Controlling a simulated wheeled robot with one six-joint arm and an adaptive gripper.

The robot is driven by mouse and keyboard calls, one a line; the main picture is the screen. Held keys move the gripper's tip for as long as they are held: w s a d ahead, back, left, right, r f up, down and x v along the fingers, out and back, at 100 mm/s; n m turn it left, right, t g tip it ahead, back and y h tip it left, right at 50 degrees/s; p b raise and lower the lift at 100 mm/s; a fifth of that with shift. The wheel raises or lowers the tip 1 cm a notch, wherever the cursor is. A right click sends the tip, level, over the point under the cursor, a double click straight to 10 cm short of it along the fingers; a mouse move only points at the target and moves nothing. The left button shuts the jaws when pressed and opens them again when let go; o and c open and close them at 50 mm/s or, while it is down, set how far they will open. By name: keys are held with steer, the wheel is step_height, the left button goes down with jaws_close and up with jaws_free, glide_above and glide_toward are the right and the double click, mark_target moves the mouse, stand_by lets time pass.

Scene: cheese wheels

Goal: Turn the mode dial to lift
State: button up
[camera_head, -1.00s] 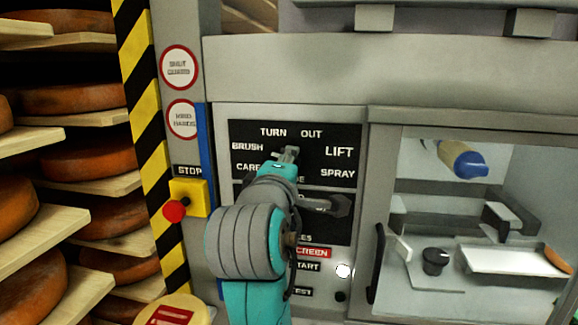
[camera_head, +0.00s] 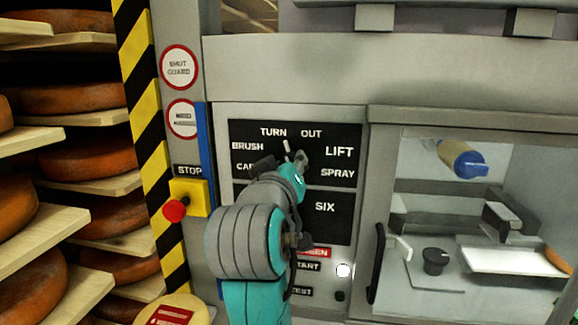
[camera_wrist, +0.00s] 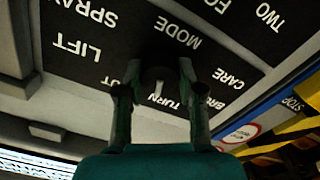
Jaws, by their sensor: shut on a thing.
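The mode dial (camera_wrist: 157,76) is a dark knob with a white pointer mark, on a black panel (camera_head: 240,130) lettered BRUSH, TURN, OUT, LIFT, SPRAY and CARE. My gripper (camera_wrist: 157,92) is shut on the dial, one finger on either side of it. The LIFT label (camera_head: 339,152) is to the right of the pointer. The wrist view shows the lettering upside down.
A lower black panel reads SIX (camera_head: 325,207). A yellow box with a red stop button (camera_head: 175,211) is at the left. Cheese wheels on shelves (camera_head: 100,160) stand further left. A glazed chamber (camera_head: 470,215) with a small black knob is at the right.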

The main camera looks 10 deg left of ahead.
steer(key=m, duration=1.6)
steer(key=shift+a+f+m, duration=0.1)
steer(key=shift+m, duration=0.3)
stand_by(0.3)
steer(key=o, duration=1.2)
steer(key=shift+c, duration=0.2)
steer(key=shift+s, duration=0.15)
steer(key=s, duration=1.1)
steer(key=shift+s+a, duration=0.15)
steer(key=shift+s, duration=0.2)
